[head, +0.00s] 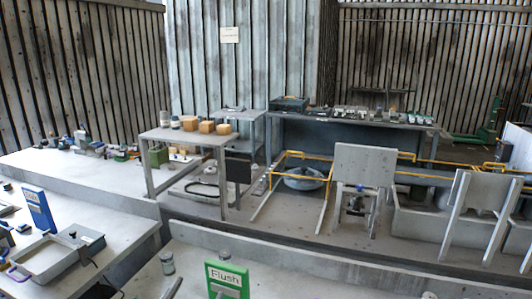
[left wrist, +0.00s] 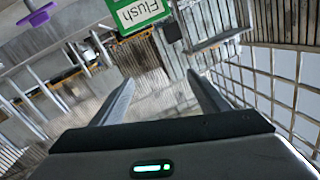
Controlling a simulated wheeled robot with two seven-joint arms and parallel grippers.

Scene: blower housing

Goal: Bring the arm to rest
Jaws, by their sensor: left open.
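My left gripper (left wrist: 161,84) shows in the left wrist view with its two grey fingers spread wide apart. The gap between the fingers is empty, and neither finger touches anything that I can see. Behind the gap the view looks tilted across the room at plank walls and floor. In the head view little of the left arm can be made out at the bottom edge. My right gripper is in neither view.
A green Flush sign (head: 227,279) stands at the bottom of the head view, and also shows in the left wrist view (left wrist: 136,14). A blue sign (head: 38,210) and a grey tray (head: 48,257) are on the left bench. A small jar (head: 167,263) stands on the near bench.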

